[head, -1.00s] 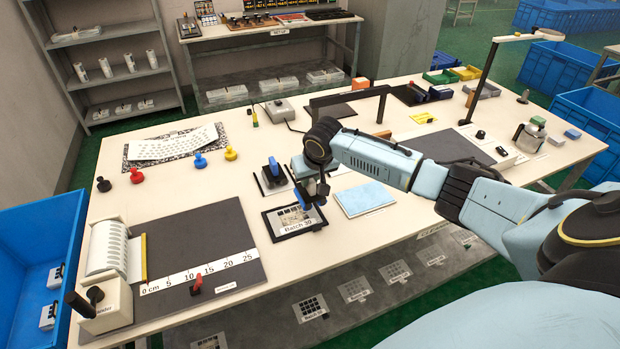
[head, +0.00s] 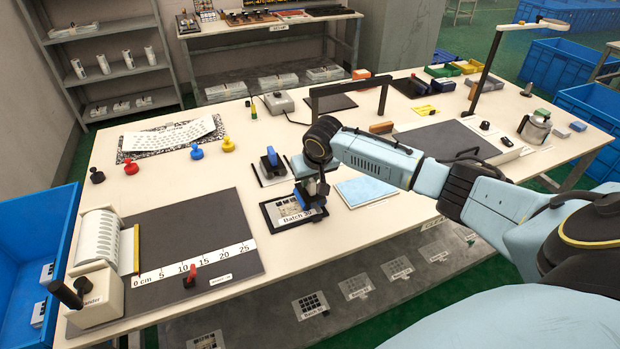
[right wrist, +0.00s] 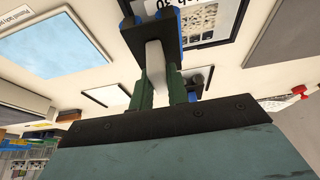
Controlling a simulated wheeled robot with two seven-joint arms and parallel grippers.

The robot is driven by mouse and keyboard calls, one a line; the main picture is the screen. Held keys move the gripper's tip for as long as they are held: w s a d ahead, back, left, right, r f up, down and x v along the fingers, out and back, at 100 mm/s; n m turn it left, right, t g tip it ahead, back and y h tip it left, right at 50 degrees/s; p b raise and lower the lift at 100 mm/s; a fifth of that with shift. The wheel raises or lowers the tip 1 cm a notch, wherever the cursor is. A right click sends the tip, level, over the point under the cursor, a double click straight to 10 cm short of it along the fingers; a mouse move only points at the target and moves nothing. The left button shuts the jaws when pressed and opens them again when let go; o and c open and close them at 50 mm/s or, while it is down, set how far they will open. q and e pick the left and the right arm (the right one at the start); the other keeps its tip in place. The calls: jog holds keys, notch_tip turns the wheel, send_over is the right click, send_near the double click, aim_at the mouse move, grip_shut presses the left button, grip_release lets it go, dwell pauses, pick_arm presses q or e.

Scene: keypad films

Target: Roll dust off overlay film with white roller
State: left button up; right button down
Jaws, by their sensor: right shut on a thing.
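My right gripper (head: 312,188) is shut on the white handle of a roller (right wrist: 155,58); its green fingers clasp the handle from both sides in the right wrist view. A dark plate with blue parts sits at the far end of the handle. The roller is over the right part of the black-framed overlay film labelled Batch 30 (head: 283,211), which also shows in the right wrist view (right wrist: 207,22). The roller's underside is hidden, so I cannot tell whether it touches the film. Specks show on the film. My left gripper is not in view.
A blue-handled tool (head: 271,160) stands on a pad just behind the film. A light blue pad (head: 367,190) lies right of it. A dark mat (head: 190,235) with a ruler lies to the left. A black arch (head: 350,88) stands farther back.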

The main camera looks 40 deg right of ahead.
jog(key=shift+f, duration=0.7)
dwell(0.5)
jog(key=shift+a, duration=0.1)
